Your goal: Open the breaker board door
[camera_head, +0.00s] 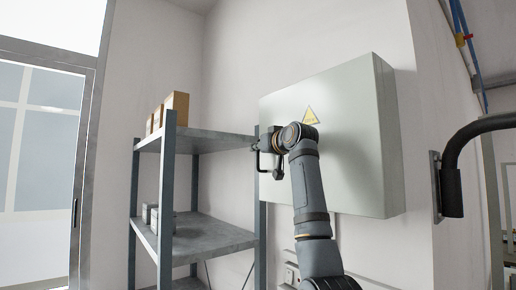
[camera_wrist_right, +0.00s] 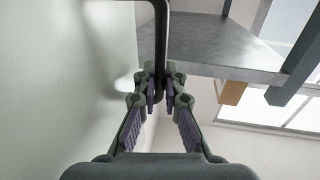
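The breaker board (camera_head: 350,165) is a pale grey wall box with a yellow warning triangle (camera_head: 311,117) on its front. Its door looks closed, flush with the box. My right arm reaches up in front of it, and my right gripper (camera_head: 264,146) is at the door's left edge. In the right wrist view, a dark bar handle (camera_wrist_right: 161,45) stands out beside the pale door surface (camera_wrist_right: 45,70). The fingers of my right gripper (camera_wrist_right: 161,95) converge on both sides of this bar and appear shut on it. My left gripper is not in view.
A grey metal shelf rack (camera_head: 205,228) stands close to the left of the box, with cardboard boxes (camera_head: 177,106) on top. A black curved bar (camera_head: 452,185) is mounted at the right. A glazed door (camera_head: 45,150) is at far left.

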